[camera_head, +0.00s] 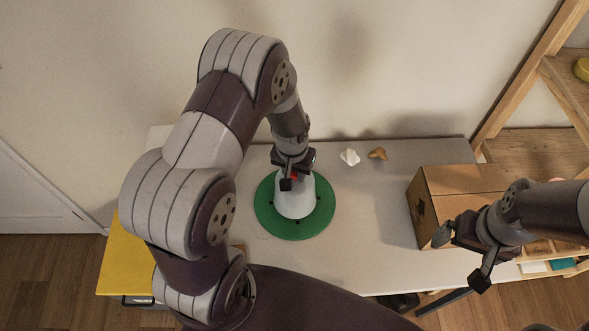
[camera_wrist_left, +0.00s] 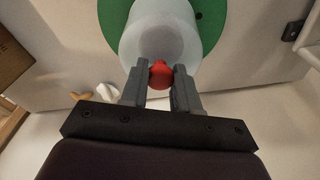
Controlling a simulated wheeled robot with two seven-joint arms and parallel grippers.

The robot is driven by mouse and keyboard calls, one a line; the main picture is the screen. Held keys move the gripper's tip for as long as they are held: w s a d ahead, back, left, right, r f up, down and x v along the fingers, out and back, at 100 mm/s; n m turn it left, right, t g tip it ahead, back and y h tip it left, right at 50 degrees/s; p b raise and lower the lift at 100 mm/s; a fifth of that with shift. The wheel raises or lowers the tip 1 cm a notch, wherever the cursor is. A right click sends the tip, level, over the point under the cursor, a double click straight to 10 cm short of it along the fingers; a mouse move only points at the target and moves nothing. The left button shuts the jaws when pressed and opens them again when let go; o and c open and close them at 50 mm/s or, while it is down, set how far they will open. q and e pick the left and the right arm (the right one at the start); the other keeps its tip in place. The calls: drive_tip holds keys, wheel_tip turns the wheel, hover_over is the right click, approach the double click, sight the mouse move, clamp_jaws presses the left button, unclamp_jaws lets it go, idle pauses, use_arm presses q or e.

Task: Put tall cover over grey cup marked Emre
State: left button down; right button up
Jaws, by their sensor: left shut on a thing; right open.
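The tall cover (camera_head: 296,202) is pale, whitish and tapered, with a red knob on top. It is upright over the middle of a round green disc (camera_head: 265,217); I cannot tell whether its rim touches the disc. My left gripper (camera_head: 291,178) is shut on the red knob. In the left wrist view the knob (camera_wrist_left: 160,74) sits between the fingers, with the cover (camera_wrist_left: 160,38) beyond it. No grey cup marked Emre is visible; whatever is under the cover is hidden. My right gripper (camera_head: 462,256) is open and empty at the right, in front of a cardboard box.
A cardboard box (camera_head: 465,180) stands on the table's right end. A white piece (camera_head: 349,157) and a brown piece (camera_head: 377,153) lie behind the disc. A yellow surface (camera_head: 124,264) is at the left, wooden shelves (camera_head: 540,150) at the right. The table right of the disc is clear.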

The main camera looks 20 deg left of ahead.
use_arm(q)
drive_tip(key=c, duration=0.8)
unclamp_jaws()
drive_tip(key=shift+o, duration=0.2)
drive_tip(key=shift+r, duration=0.4)
wheel_tip(320, 180, up, 12)
drive_tip(key=s+b, duration=0.1)
drive_tip(key=shift+s, duration=0.3)
drive_tip(key=shift+w+f, duration=0.1)
drive_tip(key=s+d, duration=0.1)
drive_tip(key=s, duration=0.8)
drive_tip(key=shift+s+d+m, duration=0.2)
drive_tip(key=shift+s+m, duration=0.1)
drive_tip(key=shift+s, duration=0.05)
